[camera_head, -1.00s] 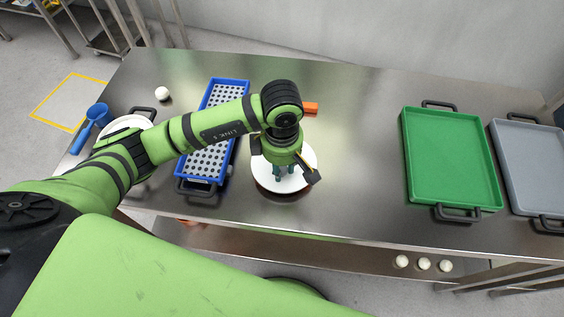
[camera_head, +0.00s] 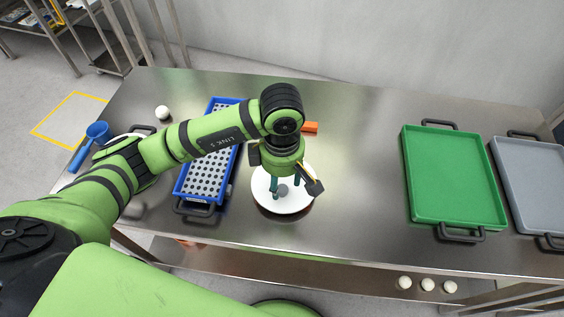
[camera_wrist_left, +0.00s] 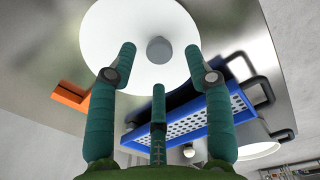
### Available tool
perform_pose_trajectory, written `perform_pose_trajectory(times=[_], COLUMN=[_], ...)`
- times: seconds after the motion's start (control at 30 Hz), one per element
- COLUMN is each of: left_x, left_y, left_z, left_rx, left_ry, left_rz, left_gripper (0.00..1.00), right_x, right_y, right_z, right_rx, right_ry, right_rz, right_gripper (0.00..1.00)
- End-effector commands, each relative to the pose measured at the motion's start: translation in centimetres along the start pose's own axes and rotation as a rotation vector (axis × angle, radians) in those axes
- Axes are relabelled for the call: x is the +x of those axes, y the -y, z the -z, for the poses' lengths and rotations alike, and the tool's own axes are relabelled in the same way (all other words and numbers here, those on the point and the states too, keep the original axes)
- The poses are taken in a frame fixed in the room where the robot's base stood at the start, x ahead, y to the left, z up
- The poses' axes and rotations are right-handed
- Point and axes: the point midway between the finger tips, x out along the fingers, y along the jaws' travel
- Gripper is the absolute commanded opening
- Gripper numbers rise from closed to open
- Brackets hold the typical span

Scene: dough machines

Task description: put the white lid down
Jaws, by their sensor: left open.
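The white lid (camera_head: 296,201) is a round disc with a grey knob (camera_head: 282,190). It lies on the steel table, right of the blue perforated tray; the wrist view shows its white top (camera_wrist_left: 110,35) and the knob (camera_wrist_left: 160,49) too. My left gripper (camera_head: 284,187) points down over the lid. Its green fingers (camera_wrist_left: 159,75) are spread, with the knob beyond their tips and nothing held between them. Whether a fingertip still touches the knob is hard to tell. My right gripper is in neither view.
The blue perforated tray (camera_head: 209,170) stands left of the lid, an orange block (camera_head: 310,128) behind it. A green tray (camera_head: 455,178) and a grey tray (camera_head: 535,185) are at the right. A blue scoop (camera_head: 97,132) and white ball (camera_head: 162,113) are left. Table between lid and green tray is clear.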

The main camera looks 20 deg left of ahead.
Motion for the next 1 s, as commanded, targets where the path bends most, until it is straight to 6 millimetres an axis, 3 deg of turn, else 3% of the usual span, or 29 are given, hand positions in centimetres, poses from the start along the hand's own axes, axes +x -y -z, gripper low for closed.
perform_pose_trajectory(times=[0.2,0.4,0.6,1.0], left_x=[-5.0,-7.8,-8.8,-8.8], left_y=[-0.2,-0.1,0.0,0.1], left_z=[0.1,0.1,0.0,-0.2], left_rx=[0.001,0.0,0.0,0.001], left_ry=[-0.002,-0.002,-0.001,0.008], left_rz=[-0.009,-0.005,-0.001,0.002], left_gripper=[0.51,0.51,0.51,0.51], right_x=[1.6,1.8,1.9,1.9], right_y=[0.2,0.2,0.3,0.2], right_z=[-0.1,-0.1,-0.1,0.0], right_rx=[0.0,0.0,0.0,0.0], right_ry=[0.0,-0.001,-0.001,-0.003], right_rz=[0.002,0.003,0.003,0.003], right_gripper=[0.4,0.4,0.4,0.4])
